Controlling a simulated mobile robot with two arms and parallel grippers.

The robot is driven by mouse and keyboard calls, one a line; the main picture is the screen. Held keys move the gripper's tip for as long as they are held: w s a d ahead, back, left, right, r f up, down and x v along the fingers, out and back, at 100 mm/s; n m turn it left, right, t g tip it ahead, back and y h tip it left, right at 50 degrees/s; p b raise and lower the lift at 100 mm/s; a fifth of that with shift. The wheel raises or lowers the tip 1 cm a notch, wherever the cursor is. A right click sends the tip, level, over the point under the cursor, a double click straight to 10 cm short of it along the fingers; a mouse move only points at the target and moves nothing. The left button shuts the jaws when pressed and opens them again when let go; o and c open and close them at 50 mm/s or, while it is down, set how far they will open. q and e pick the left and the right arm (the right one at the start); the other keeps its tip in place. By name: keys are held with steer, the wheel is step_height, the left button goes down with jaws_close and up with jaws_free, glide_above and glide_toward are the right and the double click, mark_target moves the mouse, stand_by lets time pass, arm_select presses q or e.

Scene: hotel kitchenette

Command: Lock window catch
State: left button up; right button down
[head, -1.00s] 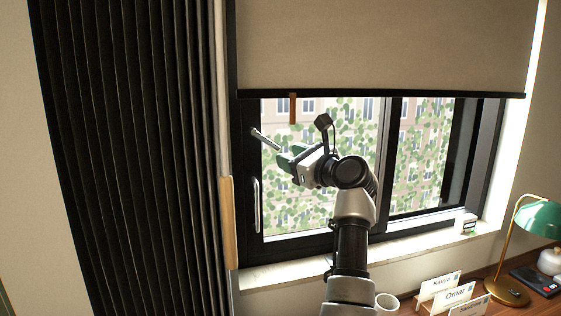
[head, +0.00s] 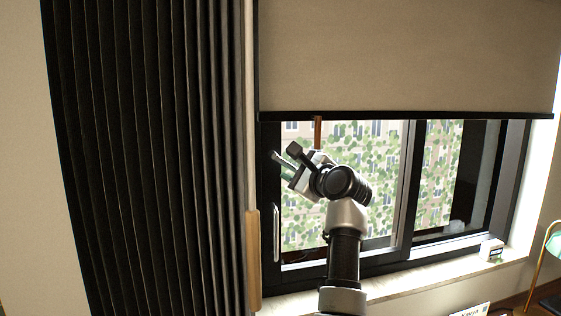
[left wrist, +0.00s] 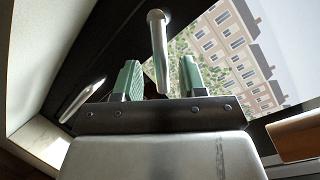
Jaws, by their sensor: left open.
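The window catch (head: 276,156) is a short silver lever on the black left frame of the window. In the left wrist view the lever (left wrist: 158,45) runs from its rounded end on the frame down to between my green fingertips. My left gripper (head: 289,170) is at the lever in the head view, with its arm rising from below. In the left wrist view its two fingers (left wrist: 160,80) stand open on either side of the lever, with gaps visible. My right gripper is in neither view.
A silver pull bar (head: 276,232) sits below the catch. A dark pleated curtain (head: 150,150) with a wooden edge grip (head: 253,260) hangs at left. A beige blind (head: 400,60) hangs above, with a brown tab (head: 317,132). A small white box (head: 491,250) stands on the sill.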

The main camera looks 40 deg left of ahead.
arm_select(q)
steer(key=shift+x, duration=0.8)
steer(key=shift+s+d+r, duration=0.1)
steer(key=shift+d, duration=0.3)
steer(key=shift+c, duration=1.7)
steer(key=shift+a, duration=0.1)
jaws_close()
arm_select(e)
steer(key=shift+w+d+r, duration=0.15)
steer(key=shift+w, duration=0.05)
